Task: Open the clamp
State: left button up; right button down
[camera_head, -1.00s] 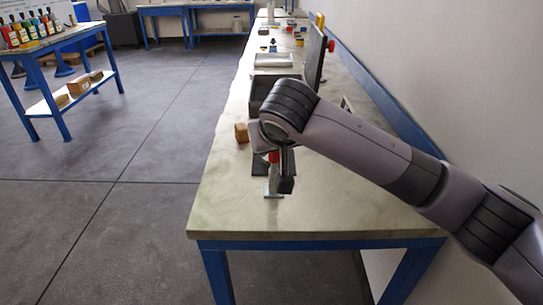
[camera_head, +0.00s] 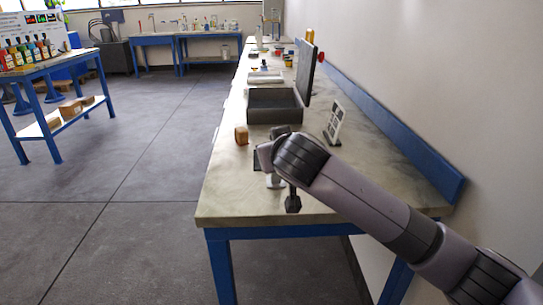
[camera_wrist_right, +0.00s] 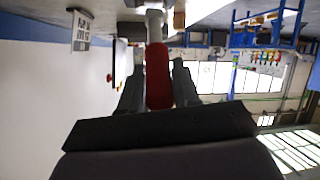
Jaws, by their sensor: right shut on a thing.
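The clamp has a red handle (camera_wrist_right: 158,78) and a pale metal stem (camera_wrist_right: 154,27), seen in the right wrist view. My right gripper (camera_wrist_right: 158,90) is shut on the red handle, with a dark finger on either side of it. In the head view a pale metal part of the clamp (camera_head: 274,182) shows on the near end of the workbench (camera_head: 240,205). My right wrist and hand cover most of the clamp there, and the red handle is hidden. My left gripper is in neither view.
A small brown block (camera_head: 241,136) lies left of my right wrist. A black-and-white sign (camera_head: 334,124) stands near the wall. The floor left of the bench is clear.

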pick_arm(q)
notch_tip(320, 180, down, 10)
jog(key=b, duration=1.1)
pick_arm(e)
jog(key=s+f+t, duration=0.1)
jog(key=t, duration=0.1)
jog(key=s+f+t+b, duration=0.1)
jog(key=f, duration=0.1)
jog(key=s+f+t+b, duration=0.1)
jog(key=f+t, duration=0.1)
jog(key=shift+t+y, duration=0.3)
jog(key=b, duration=0.2)
jog(key=shift+f+n+t+b, duration=0.25)
jog(key=shift+n+t+b, duration=0.05)
jog(key=shift+t, duration=0.1)
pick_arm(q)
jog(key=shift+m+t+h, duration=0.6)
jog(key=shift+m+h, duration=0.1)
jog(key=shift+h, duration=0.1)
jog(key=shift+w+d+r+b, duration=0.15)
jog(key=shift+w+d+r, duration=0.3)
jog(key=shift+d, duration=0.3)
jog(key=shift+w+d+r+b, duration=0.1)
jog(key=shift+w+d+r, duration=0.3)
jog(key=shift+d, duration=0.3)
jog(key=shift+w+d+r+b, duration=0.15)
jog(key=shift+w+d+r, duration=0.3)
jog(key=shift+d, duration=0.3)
